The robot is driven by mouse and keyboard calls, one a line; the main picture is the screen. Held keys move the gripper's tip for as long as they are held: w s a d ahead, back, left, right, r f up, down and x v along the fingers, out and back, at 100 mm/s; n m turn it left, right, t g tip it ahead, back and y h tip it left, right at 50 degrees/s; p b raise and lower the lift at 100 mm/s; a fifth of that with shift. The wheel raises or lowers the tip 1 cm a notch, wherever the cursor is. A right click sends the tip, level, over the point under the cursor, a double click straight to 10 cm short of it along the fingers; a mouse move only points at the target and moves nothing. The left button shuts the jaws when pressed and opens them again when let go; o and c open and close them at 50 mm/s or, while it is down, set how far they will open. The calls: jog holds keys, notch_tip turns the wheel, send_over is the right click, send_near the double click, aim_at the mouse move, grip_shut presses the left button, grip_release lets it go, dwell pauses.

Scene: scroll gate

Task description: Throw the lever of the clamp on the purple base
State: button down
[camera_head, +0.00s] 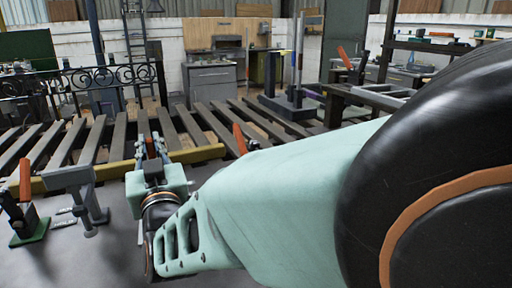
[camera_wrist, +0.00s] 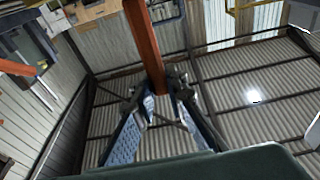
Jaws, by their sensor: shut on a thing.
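My gripper (camera_head: 153,148) is in the left half of the head view, over the near table in front of the yellow rail. In the wrist view my gripper (camera_wrist: 163,98) has its blue-padded fingers closed around an orange-red lever (camera_wrist: 145,42), which runs up to the picture's top edge.
A clamp with an orange lever (camera_head: 25,180) stands on a green base (camera_head: 31,233) at far left, beside a grey stand (camera_head: 78,195). Another orange lever (camera_head: 239,138) rises behind my arm. A slatted bench (camera_head: 112,132) and yellow rail (camera_head: 110,171) lie behind the gripper.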

jog(key=shift+s+d+f+t+b, duration=0.15)
jog(key=shift+s+t+b, duration=0.15)
jog(key=shift+b, duration=0.3)
jog(key=c, duration=1.9)
grip_release()
jog(key=shift+c, duration=0.2)
jog(key=shift+r+p, duration=0.25)
jog(key=shift+p, duration=0.1)
